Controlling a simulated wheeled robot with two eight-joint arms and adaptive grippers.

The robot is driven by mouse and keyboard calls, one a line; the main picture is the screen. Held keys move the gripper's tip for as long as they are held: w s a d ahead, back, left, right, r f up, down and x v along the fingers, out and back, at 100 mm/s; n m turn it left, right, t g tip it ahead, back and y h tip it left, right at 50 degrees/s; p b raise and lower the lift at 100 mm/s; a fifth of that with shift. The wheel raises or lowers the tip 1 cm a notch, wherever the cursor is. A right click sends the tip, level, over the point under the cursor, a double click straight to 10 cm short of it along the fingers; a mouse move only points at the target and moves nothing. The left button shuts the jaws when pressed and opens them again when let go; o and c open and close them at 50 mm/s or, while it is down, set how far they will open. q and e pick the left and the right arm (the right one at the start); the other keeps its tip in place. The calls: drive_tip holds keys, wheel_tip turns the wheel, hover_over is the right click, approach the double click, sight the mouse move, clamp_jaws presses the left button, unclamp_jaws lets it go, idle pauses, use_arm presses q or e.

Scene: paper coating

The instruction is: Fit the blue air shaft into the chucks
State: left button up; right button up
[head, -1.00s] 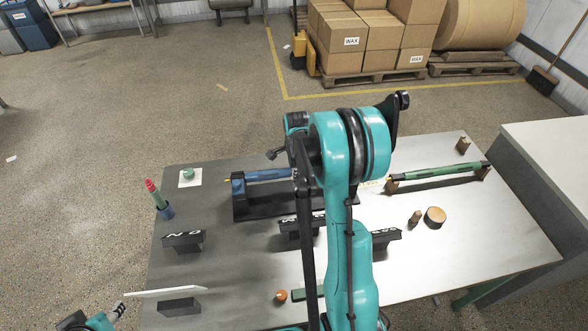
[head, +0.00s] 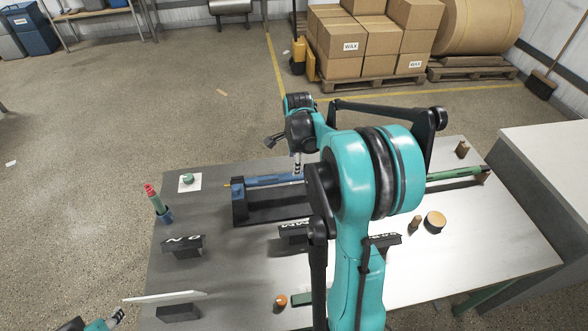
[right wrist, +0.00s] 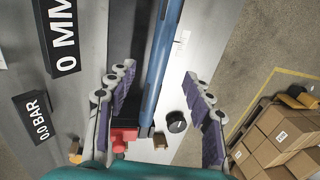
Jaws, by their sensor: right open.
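The blue air shaft (head: 272,181) lies along a black stand (head: 240,212) at the back left of the table in the head view. A blue block is at its left end. In the right wrist view the shaft (right wrist: 161,55) runs between the fingers of my right gripper (right wrist: 158,76), which is open and apart from it. Its near end is beside a red part (right wrist: 124,135). My right arm hides the stand's right end in the head view, so the seating there cannot be told. My left gripper (head: 118,316) is at the bottom left edge, partly cut off.
A green shaft (head: 452,175) lies on wooden supports at the right. Black label blocks (head: 184,253) stand along the front. A red-green stick in a blue cup (head: 164,215) is at the left edge. A wooden disc (head: 435,219) is at the right.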

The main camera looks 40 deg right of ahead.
drive_tip(key=shift+s+a+r, duration=0.1)
drive_tip(key=shift+s+r, duration=0.05)
drive_tip(key=shift+r, duration=0.6)
drive_tip(key=shift+s+a+r, duration=0.1)
drive_tip(key=shift+r, duration=0.65)
